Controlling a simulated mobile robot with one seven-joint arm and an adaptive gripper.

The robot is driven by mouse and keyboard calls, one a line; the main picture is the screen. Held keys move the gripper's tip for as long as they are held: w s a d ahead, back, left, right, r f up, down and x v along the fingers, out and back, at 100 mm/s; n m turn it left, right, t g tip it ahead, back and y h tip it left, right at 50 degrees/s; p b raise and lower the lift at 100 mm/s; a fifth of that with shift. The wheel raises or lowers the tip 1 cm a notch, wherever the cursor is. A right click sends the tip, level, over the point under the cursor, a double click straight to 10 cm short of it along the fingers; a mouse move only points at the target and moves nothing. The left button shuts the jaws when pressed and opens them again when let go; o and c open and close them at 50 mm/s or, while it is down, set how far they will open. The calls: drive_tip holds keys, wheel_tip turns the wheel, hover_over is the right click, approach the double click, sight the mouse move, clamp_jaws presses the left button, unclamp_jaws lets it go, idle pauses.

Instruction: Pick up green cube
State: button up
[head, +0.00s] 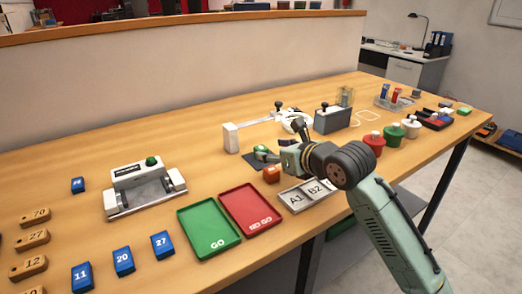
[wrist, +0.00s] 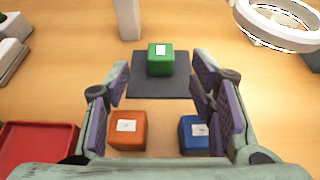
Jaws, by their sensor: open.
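The green cube (wrist: 160,60) with a white label on top sits on a dark square mat (wrist: 150,87) in the wrist view. My gripper (wrist: 162,82) is open and empty, its purple-padded fingers spread to either side. The cube lies beyond the fingertips, roughly centred between them, and nothing touches it.
An orange cube (wrist: 128,130) and a blue cube (wrist: 194,135) lie nearer in the wrist view, low between the fingers. A white post (wrist: 126,18) stands behind the mat, with a white ring (wrist: 280,20) to the right. A red tray (head: 250,208) and green tray (head: 209,224) lie in front.

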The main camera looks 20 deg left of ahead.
sight(263, 149)
drive_tip(key=p+x, duration=0.2)
drive_tip(key=x, duration=0.2)
drive_tip(key=shift+w+a+r, duration=0.15)
drive_tip(key=shift+w+a, duration=0.05)
drive_tip(key=shift+w+a+f, duration=0.25)
drive_tip(key=shift+a+f, duration=0.05)
drive_tip(key=c, duration=1)
drive_tip(key=shift+r, duration=0.15)
